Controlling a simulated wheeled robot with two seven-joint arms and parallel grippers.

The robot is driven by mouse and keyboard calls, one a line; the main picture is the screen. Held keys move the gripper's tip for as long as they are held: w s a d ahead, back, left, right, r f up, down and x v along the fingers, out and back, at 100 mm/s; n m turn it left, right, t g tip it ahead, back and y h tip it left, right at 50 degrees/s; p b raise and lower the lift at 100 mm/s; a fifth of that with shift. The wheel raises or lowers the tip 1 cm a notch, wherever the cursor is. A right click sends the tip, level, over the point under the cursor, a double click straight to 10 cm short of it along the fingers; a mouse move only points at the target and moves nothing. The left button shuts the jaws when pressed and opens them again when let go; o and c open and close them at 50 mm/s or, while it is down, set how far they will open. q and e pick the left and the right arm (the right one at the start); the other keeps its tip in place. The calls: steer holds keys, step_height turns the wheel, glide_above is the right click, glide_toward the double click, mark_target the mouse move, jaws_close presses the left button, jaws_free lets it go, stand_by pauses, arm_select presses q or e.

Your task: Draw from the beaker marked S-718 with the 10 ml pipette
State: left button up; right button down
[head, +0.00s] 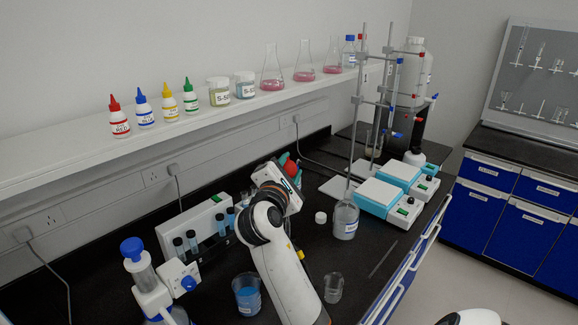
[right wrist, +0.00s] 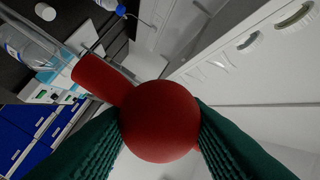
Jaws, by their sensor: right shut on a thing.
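My right gripper (head: 291,172) is raised over the middle of the bench. In the right wrist view its green fingers (right wrist: 160,122) are shut on a red rubber bulb (right wrist: 160,118). The bulb's red neck (right wrist: 98,76) points to the upper left; the glass below it cannot be made out clearly. In the head view, a bit of red (head: 286,160) shows behind the gripper. A beaker of blue liquid (head: 246,295) stands at the front, left of my right arm. A small clear beaker (head: 333,289) stands right of the arm. I cannot read S-718 on either. My left gripper is out of view.
A clear labelled bottle (head: 345,222) and white-and-teal stirrers (head: 386,196) stand to the right, near a tall burette stand (head: 353,120). A tube rack (head: 200,235) and a blue-capped dispenser (head: 148,288) stand left. A thin rod (head: 383,259) lies near the right edge.

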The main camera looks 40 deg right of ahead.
steer(key=shift+f+b, duration=1.2)
steer(key=shift+f, duration=1.4)
steer(key=c, duration=1.4)
jaws_free()
steer(key=shift+c, duration=0.2)
steer(key=c, duration=0.6)
steer(key=o, duration=0.6)
steer(key=c, duration=0.5)
steer(key=shift+o, duration=0.2)
steer(key=shift+o, duration=0.7)
